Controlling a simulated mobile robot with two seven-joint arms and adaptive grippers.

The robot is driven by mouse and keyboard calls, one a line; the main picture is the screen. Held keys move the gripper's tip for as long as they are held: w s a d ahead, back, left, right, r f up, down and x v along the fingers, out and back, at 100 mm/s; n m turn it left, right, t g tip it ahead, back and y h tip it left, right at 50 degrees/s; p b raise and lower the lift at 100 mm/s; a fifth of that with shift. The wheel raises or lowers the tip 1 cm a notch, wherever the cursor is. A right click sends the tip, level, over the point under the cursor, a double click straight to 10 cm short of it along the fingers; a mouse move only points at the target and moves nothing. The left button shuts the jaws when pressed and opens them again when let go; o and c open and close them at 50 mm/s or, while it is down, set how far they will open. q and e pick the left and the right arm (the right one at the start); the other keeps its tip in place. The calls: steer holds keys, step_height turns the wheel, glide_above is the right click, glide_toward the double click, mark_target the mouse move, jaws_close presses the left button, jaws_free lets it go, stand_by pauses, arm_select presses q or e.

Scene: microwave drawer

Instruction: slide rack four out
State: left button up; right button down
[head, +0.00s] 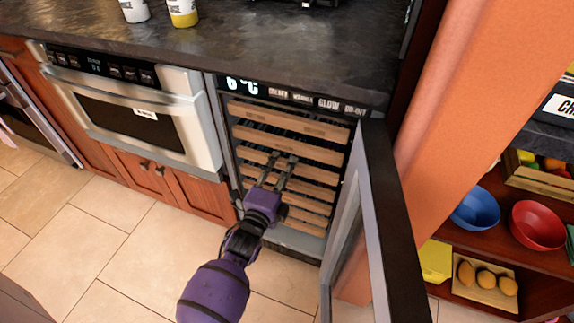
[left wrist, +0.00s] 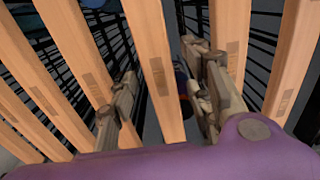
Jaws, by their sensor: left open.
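The open cooler holds a stack of several wooden-fronted racks, with the top rack (head: 290,118) and the one below it (head: 300,147) clear to see. I see no readable numbers on the rack fronts, so I cannot tell which one is rack four. My left gripper (head: 283,160) is open at the middle of the stack, and its arm hides parts of the lower fronts. In the left wrist view, the open fingers stand on either side of one wooden front (left wrist: 155,70). I cannot tell whether they touch it. My right gripper is not in view.
The cooler's glass door (head: 380,220) stands open to the right of my left arm. A microwave drawer (head: 140,112) is to the left, under a dark counter (head: 230,40). Shelves with a blue bowl (head: 475,209) and a red bowl (head: 537,225) are at the right.

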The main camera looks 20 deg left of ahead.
arm_select(q)
steer(key=shift+w, duration=1.2)
jaws_close()
